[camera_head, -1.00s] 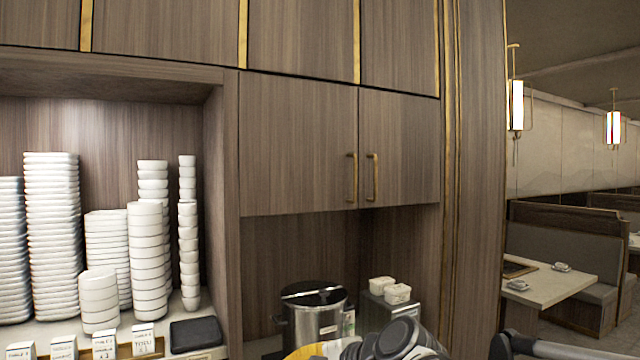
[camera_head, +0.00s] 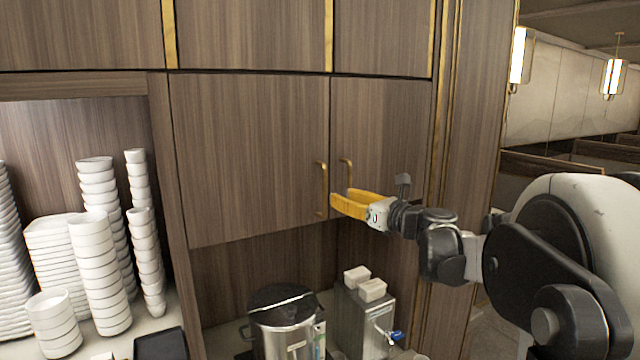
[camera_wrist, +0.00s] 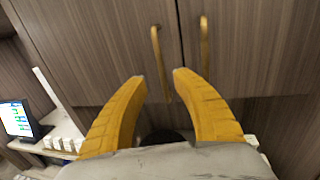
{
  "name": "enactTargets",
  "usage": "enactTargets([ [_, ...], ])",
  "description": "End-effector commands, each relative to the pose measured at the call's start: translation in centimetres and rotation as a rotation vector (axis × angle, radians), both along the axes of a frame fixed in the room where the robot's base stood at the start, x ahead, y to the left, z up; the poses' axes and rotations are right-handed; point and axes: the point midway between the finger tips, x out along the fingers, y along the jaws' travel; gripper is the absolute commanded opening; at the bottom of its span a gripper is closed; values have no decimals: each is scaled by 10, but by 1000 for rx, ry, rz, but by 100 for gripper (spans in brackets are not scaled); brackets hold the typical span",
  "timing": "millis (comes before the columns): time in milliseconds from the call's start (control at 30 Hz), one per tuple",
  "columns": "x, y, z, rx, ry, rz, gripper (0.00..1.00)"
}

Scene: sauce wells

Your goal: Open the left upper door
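The left upper door (camera_head: 250,150) is a brown wood-grain panel, shut, with a vertical brass handle (camera_head: 321,188) near its right edge. The right upper door (camera_head: 385,130) beside it is also shut and has its own brass handle (camera_head: 346,172). My gripper (camera_head: 340,200) has yellow fingers and is in front of the doors, near the lower ends of the handles. In the wrist view my gripper (camera_wrist: 158,76) is open and empty. The left door's handle (camera_wrist: 160,60) lies ahead, roughly in line with the gap between the fingertips. I see no contact with it.
Below the doors stand a steel pot (camera_head: 285,322) with a black lid and a metal dispenser (camera_head: 362,318) with white containers on top. Stacked white bowls (camera_head: 98,270) fill the left shelf. The space before the left door is clear.

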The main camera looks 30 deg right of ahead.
Motion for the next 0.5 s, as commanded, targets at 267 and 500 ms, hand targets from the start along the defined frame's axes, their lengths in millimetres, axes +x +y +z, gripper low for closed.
enactTargets([
  [267, 54, 14, 2, -2, 1, 3, 33],
  [500, 75, 18, 1, -3, 0, 1, 33],
])
